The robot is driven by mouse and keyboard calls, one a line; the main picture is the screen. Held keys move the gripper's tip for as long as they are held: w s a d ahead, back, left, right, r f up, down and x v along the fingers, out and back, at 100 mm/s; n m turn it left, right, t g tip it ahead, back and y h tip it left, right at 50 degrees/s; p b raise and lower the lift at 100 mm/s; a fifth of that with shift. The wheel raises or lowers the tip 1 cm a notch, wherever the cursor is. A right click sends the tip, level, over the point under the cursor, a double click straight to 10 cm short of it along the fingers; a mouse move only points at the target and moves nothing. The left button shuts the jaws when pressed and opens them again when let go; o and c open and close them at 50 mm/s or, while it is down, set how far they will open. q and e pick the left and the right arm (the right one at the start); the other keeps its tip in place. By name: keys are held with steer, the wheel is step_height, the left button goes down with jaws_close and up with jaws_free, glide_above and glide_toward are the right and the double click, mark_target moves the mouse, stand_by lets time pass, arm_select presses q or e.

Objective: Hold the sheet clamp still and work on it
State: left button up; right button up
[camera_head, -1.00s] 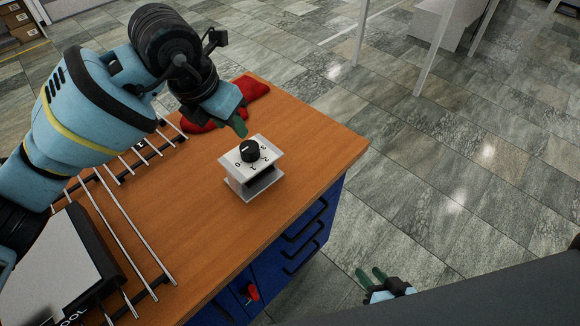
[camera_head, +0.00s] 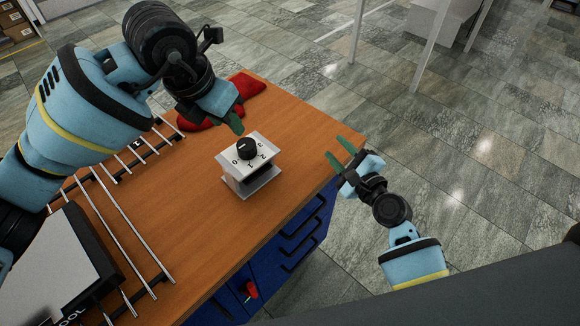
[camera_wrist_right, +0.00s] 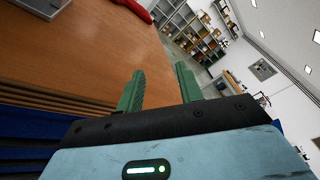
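The sheet clamp (camera_head: 250,166) is a small white and grey press with a black knob (camera_head: 247,148) and numbers on its top plate. It stands upright on the wooden table near the right edge. Part of it shows in the right wrist view (camera_wrist_right: 42,8). My left gripper (camera_head: 236,119) is just behind and left of the clamp, apart from it; its fingers overlap in the view, so its opening is unclear. My right gripper (camera_head: 340,155) is open and empty, at the table's right corner, to the right of the clamp. Its green fingers show apart in the right wrist view (camera_wrist_right: 159,88).
A red cloth-like thing (camera_head: 248,86) lies at the table's back edge. A metal rod rack (camera_head: 134,229) and a grey-topped black box (camera_head: 62,268) occupy the left side. The wooden table (camera_head: 205,240) is bare in front of the clamp. Blue drawers are below.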

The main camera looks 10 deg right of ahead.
mark_target(267, 150)
steer(key=s+a+m+y, duration=0.1)
steer(key=a+m, duration=0.1)
steer(key=a, duration=0.2)
steer(key=s+a+m+g+y, duration=0.1)
steer(key=a+m+y, duration=0.1)
steer(key=a+m, duration=0.1)
steer(key=s+a+m+y, duration=0.1)
steer(key=a+m, duration=0.1)
steer(key=a, duration=0.3)
steer(key=shift+a+r+m+g+y, duration=0.3)
steer(key=shift+a+m+y, duration=0.05)
steer(key=shift+m+y, duration=0.05)
steer(key=shift+x, duration=3.9)
steer(key=shift+c, duration=0.5)
jaws_close()
